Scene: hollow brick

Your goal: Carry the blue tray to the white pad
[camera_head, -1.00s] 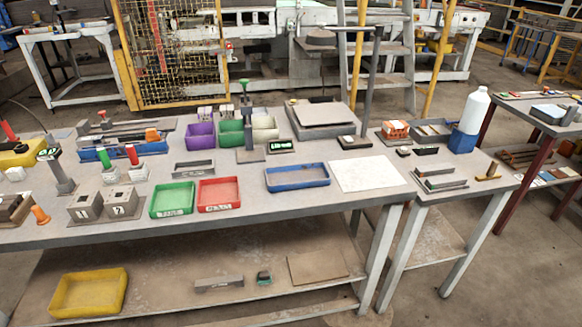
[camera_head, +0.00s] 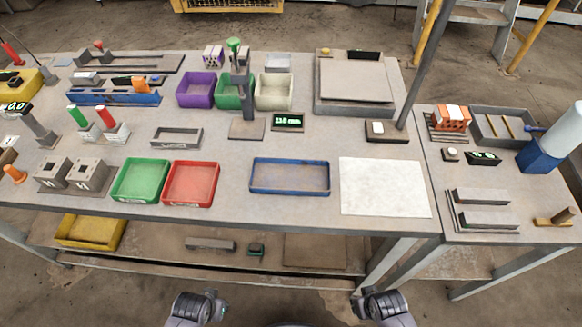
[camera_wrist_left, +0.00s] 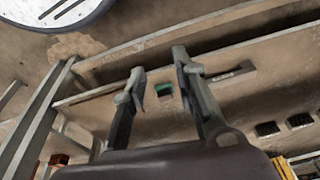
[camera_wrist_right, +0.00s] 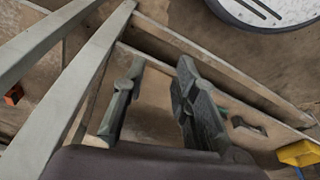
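The blue tray (camera_head: 290,178) lies empty and flat on the long grey table, near its front edge. The white pad (camera_head: 384,187) lies flat just right of the tray, with a narrow gap between them. Nothing is on the pad. My left gripper (camera_head: 208,302) and right gripper (camera_head: 372,298) are low in the head view, in front of the table and apart from the tray. In the left wrist view my left gripper (camera_wrist_left: 158,80) has its fingers spread and empty. In the right wrist view my right gripper (camera_wrist_right: 160,75) is also spread and empty.
A red tray (camera_head: 191,184) and a green tray (camera_head: 141,180) stand left of the blue tray. A small display (camera_head: 288,122) stands behind it. The grey platform (camera_head: 354,82) and a post stand behind the pad. A lower shelf holds a yellow bin (camera_head: 92,231).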

